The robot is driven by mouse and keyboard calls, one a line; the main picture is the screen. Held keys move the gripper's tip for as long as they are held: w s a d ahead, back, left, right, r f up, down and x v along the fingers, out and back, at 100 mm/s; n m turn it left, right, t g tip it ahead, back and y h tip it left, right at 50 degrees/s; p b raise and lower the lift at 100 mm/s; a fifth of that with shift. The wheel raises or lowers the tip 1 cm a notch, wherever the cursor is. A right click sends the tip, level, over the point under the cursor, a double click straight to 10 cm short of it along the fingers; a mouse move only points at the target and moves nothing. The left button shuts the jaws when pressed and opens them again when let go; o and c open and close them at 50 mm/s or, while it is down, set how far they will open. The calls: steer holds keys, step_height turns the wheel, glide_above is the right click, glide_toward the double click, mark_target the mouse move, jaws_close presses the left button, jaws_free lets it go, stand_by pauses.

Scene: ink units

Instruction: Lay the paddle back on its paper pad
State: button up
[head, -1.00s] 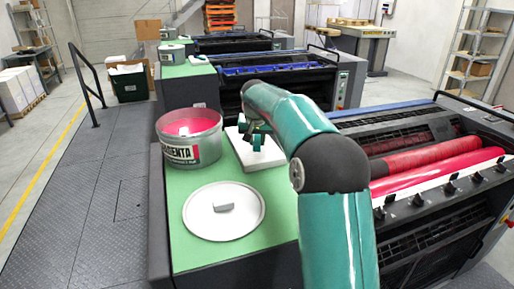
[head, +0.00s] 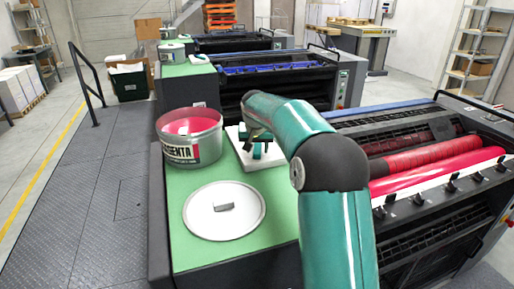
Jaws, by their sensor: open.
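The white paper pad (head: 270,163) lies on the green top of the ink unit, just right of the magenta ink can. My gripper (head: 259,152) is over the pad, pointing down, with its jaws open. My teal arm covers the pad's right side. I cannot make out the paddle; it may be hidden by my gripper and arm. Whether my fingertips touch the pad is too small to tell.
The open can (head: 190,140) of magenta ink stands close left of the pad. Its round white lid (head: 215,225) lies in front on the green top (head: 200,255). Inked red rollers (head: 440,168) are at right. A handrail (head: 86,85) borders the walkway at left.

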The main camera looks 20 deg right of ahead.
steer(key=v, duration=1.2)
steer(key=s+a+r+n, duration=0.1)
steer(key=s+a, duration=0.2)
steer(key=s, duration=0.7)
steer(key=s+a+r+n, duration=0.2)
steer(key=s+a, duration=0.2)
steer(key=s, duration=0.5)
steer(key=s+a+f, duration=0.1)
steer(key=s+f, duration=0.2)
steer(key=s, duration=0.3)
steer(key=s+f+n+y, duration=0.1)
steer(key=s+f, duration=0.2)
steer(key=s, duration=0.4)
steer(key=s+a+f+t, duration=0.1)
steer(key=s+f, duration=0.3)
steer(key=s, duration=0.3)
steer(key=shift+a+n+y, duration=0.3)
steer(key=shift+a+y, duration=0.1)
